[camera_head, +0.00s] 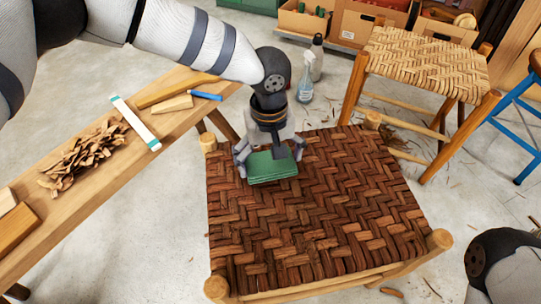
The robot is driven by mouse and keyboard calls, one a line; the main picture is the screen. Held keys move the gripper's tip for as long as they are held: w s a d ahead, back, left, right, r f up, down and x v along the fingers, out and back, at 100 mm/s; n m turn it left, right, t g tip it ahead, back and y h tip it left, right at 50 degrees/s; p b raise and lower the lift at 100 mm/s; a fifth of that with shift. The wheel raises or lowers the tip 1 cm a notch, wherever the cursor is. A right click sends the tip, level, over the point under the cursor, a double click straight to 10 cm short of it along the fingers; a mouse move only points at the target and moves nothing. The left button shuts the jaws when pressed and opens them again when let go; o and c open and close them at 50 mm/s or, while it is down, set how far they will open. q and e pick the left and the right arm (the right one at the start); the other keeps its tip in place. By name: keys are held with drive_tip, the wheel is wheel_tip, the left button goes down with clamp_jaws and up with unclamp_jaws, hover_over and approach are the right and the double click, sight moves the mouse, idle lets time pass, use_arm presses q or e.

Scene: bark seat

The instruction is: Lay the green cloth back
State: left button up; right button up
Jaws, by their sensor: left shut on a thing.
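The green cloth (270,168) is a folded pad at the back left part of the dark woven bark seat (310,215). My left gripper (268,158) comes down from above with its fingers on either side of the cloth and is shut on it. The cloth is at the weave or just above it; I cannot tell which. The gripper hides part of the cloth's top and back edge. Of my right arm, only a part shows at the lower right corner; its gripper is out of view.
A wooden bench (90,210) on the left holds bark shavings (88,155), a white strip (135,122), wood blocks and a blue-handled tool (206,95). A spray bottle (305,82) stands behind the seat. A lighter woven stool (425,62) and blue stool (525,105) stand right.

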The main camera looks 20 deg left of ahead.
use_arm(q)
drive_tip(key=shift+f, duration=0.4)
idle(0.4)
drive_tip(key=o, duration=0.9)
drive_tip(key=shift+o, duration=0.2)
drive_tip(key=shift+r, duration=0.15)
wheel_tip(320, 180, up, 12)
drive_tip(key=shift+a, duration=0.1)
